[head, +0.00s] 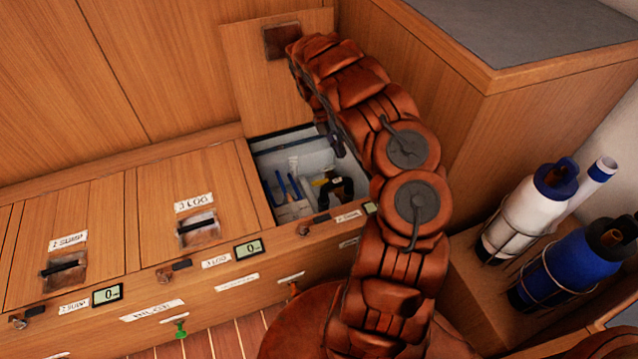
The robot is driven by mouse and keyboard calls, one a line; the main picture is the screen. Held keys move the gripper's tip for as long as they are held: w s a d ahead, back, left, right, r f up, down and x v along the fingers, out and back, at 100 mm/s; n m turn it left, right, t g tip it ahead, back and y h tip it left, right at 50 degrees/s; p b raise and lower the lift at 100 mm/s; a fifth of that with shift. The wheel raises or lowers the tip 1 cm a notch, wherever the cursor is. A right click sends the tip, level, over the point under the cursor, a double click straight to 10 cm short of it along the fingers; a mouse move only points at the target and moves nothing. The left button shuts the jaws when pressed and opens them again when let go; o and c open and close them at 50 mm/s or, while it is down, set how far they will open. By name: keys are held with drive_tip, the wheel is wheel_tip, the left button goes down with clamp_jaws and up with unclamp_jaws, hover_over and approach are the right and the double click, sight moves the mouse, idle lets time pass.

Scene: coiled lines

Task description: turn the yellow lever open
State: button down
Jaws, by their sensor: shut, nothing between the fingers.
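A yellow piece (320,183), which looks like the lever, shows small inside an open floor compartment (262,144). It sits beside a dark arched fitting (338,187); whether they are joined is too small to tell. My orange arm bends over the compartment from the right. My gripper (337,148) points down at the compartment's right side, a little above the fitting in the picture, mostly hidden by my arm. It is shut with nothing held. I cannot tell whether it touches anything.
Blue-handled items (287,187) lie left of the lever. The raised hatch lid (262,90) leans behind the opening. Closed, labelled hatches (188,208) lie to the left. A wooden cabinet (490,110) and caged white (527,215) and blue (560,275) bottles stand at right.

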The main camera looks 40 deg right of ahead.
sight(319, 183)
drive_tip(key=w+a+f+n+y+b, duration=0.1)
drive_tip(key=f+n, duration=0.1)
drive_tip(key=f, duration=0.4)
drive_tip(key=w+a+f+n+t+b, duration=0.1)
drive_tip(key=w+f+n+b, duration=0.1)
drive_tip(key=f, duration=0.5)
drive_tip(key=w+a+f+n+y+b, duration=0.1)
drive_tip(key=w+f+n+b, duration=0.1)
drive_tip(key=f+n, duration=0.2)
drive_tip(key=shift+w+a+f+t+y, duration=0.1)
drive_tip(key=shift+a+f+t+y, duration=0.1)
drive_tip(key=shift+f, duration=0.4)
drive_tip(key=shift+w+a+f+t+y, duration=0.1)
drive_tip(key=shift+a+f+t, duration=0.1)
drive_tip(key=shift+f, duration=0.4)
drive_tip(key=shift+r, duration=0.1)
